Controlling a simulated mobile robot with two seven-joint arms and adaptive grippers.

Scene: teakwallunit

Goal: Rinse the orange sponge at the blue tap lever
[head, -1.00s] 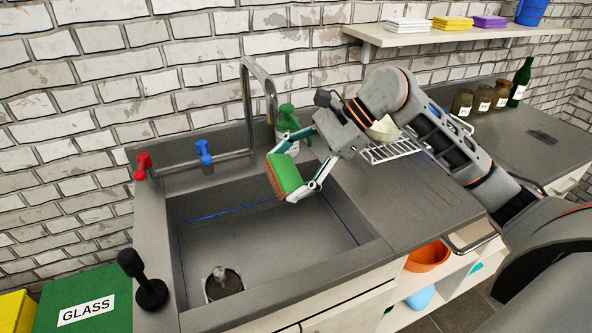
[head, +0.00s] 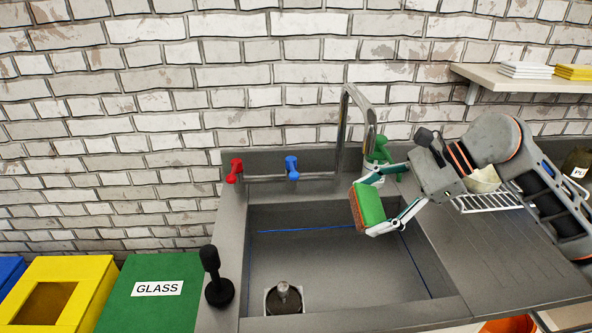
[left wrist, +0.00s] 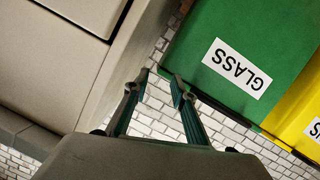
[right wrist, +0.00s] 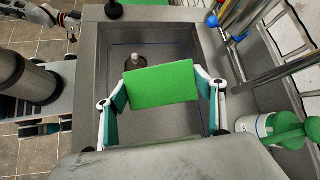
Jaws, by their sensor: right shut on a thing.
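My right gripper (head: 385,205) is shut on the sponge (head: 370,204), which has a green face and an orange-brown side. It holds the sponge tilted above the right part of the sink, below and close to the tap spout (head: 361,105). In the right wrist view the sponge's green face (right wrist: 160,86) spans between both fingers. The blue tap lever (head: 292,168) stands on the back ledge, left of the spout and apart from the gripper. My left gripper (left wrist: 160,85) is open and empty in the left wrist view, beside the green GLASS bin (left wrist: 235,65).
A red lever (head: 235,170) stands left of the blue one. A black plunger-like object (head: 217,280) stands on the sink's left rim. A green bottle (head: 381,150) is behind my right gripper. A wire rack (head: 488,201) lies to its right. The sink basin (head: 340,270) has free room.

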